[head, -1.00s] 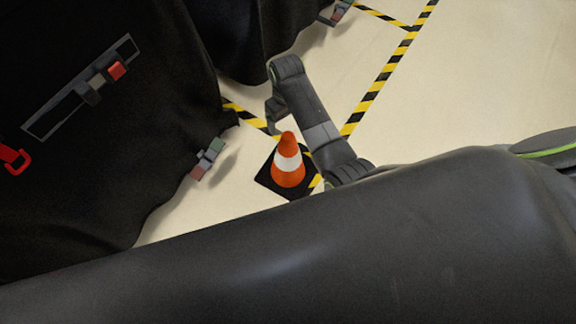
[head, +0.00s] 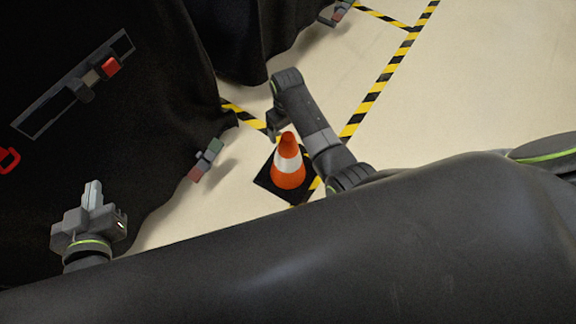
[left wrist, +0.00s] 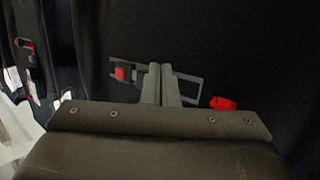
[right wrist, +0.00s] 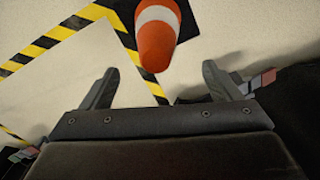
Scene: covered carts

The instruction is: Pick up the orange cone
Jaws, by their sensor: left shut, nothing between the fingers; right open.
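The orange cone (head: 287,174) with a white band stands upright on a black square base (head: 268,186) on the floor. My right gripper (head: 273,122) is near the cone's top in the head view, its fingertips partly hidden. In the right wrist view the cone (right wrist: 155,43) points its tip between the two spread fingers of my right gripper (right wrist: 160,67), with no visible contact. My left gripper (head: 92,188) is shut and empty at the lower left, in front of a black-covered cart. It also shows in the left wrist view (left wrist: 161,70), both fingers together.
Black-covered carts (head: 160,90) fill the left and top left, with grey and red fittings. Small coloured clips (head: 207,160) sit at the cover's edge. Yellow-black tape (head: 378,85) marks the pale floor, which is open at the right.

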